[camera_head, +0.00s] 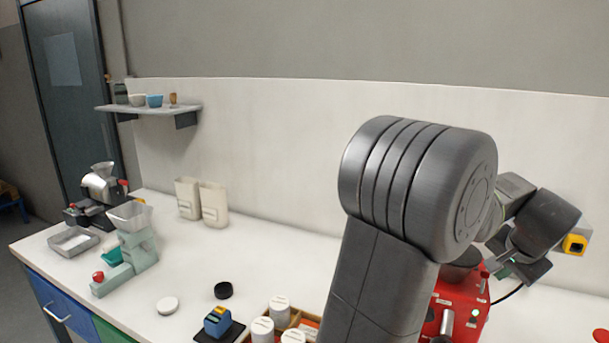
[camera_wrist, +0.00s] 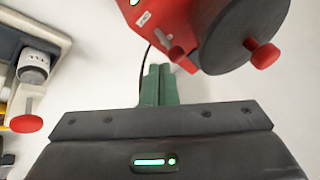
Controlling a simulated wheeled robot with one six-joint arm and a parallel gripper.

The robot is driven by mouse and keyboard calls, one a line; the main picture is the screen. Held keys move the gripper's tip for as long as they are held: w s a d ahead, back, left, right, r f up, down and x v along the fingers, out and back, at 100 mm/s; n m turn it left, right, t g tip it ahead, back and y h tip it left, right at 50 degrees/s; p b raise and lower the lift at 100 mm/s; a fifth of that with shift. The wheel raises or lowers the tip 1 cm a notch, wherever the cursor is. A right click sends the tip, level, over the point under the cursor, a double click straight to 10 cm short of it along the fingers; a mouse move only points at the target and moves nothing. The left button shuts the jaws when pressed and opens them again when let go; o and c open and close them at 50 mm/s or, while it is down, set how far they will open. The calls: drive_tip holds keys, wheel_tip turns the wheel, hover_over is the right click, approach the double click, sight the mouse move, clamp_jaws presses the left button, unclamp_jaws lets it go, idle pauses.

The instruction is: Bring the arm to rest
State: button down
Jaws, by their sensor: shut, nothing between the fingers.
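My arm fills the right half of the head view, raised and bent, with its wrist folded toward the right. My gripper (camera_wrist: 160,72) shows in the wrist view as two green fingers pressed together with nothing between them. The red machine (camera_wrist: 182,22) with a dark round part and red knobs is close beyond the fingers in the wrist view. It also stands beside my forearm in the head view (camera_head: 465,303).
The white counter (camera_head: 100,265) holds a pale green grinder (camera_head: 137,245), a metal grinder (camera_head: 98,187), two paper bags (camera_head: 213,205), a white lid (camera_head: 167,305), a black lid (camera_head: 223,290) and a wooden box (camera_head: 302,313) with white containers. A wall shelf (camera_head: 150,108) holds cups.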

drive_tip(key=s+f+t+b, duration=0.1)
drive_tip(key=b, duration=0.3)
drive_tip(key=s+a+f+t+h+b, duration=0.1)
drive_tip(key=f+b, duration=0.1)
drive_tip(key=b, duration=0.1)
drive_tip(key=shift+s+a+b, duration=0.15)
drive_tip(key=shift+s+b, duration=0.2)
drive_tip(key=shift+s, duration=0.05)
drive_tip(key=shift+r, duration=0.15)
